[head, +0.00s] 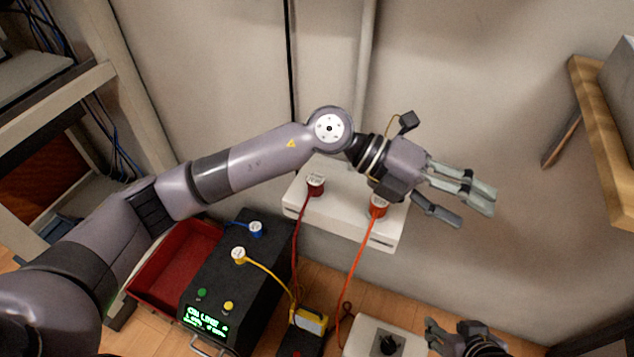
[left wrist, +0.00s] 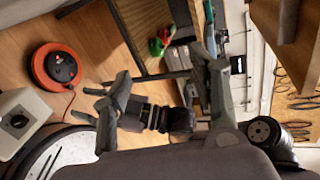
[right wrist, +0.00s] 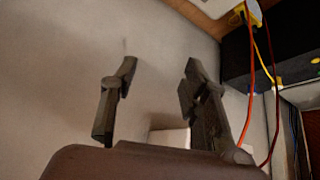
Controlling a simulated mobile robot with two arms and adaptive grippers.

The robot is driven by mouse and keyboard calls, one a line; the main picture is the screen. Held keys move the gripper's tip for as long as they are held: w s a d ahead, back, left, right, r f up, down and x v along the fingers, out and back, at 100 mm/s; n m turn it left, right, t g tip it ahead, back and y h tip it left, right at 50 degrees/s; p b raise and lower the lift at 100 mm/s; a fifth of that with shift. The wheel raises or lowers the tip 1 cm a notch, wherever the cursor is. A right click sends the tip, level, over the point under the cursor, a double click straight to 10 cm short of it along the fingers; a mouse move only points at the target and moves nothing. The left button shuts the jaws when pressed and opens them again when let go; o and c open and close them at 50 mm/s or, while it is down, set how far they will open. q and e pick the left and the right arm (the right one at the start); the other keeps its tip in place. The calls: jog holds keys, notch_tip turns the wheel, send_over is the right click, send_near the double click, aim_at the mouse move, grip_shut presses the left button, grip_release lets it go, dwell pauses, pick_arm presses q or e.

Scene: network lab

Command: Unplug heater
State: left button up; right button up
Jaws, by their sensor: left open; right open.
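A white outlet box (head: 345,225) on the wall holds two plugs. The left plug (head: 316,186) has a dark red cord; the right plug (head: 378,207) has an orange cord. A white box with a black knob (head: 360,348) stands at the bottom; it may be the heater, and it also shows in the left wrist view (left wrist: 36,106). I cannot tell which cord feeds it. My left gripper (head: 468,207) is open and empty, right of the orange-cord plug, pointing away from it. My right gripper (head: 458,335) is open and empty at the bottom right, low near the wall.
A black unit (head: 235,285) with a lit display, blue and yellow plugs stands beside a red bin (head: 170,275). A yellow connector (head: 309,320) lies near the cords. A wooden shelf (head: 605,140) juts out at right. An orange reel (left wrist: 57,66) sits on the floor.

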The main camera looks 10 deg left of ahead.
pick_arm(q)
jog(key=w+a+f+t+y, duration=0.1)
jog(key=w+a+y, duration=0.3)
jog(key=a, duration=0.4)
jog(key=w+a+f+n+t+y, duration=0.1)
jog(key=w+a+y, duration=0.3)
jog(key=a, duration=0.4)
jog(key=w+a+f+t+y, duration=0.1)
jog(key=w+a+f+y, duration=0.2)
jog(key=a+y, duration=0.3)
jog(key=shift+w+a, duration=0.3)
jog(key=shift+a, duration=0.35)
jog(key=shift+w+a, duration=0.25)
jog(key=shift+a, duration=0.4)
pick_arm(e)
jog(key=shift+w+a+r+t, duration=0.3)
jog(key=shift+w+r+t, duration=0.25)
jog(key=shift+w, duration=0.25)
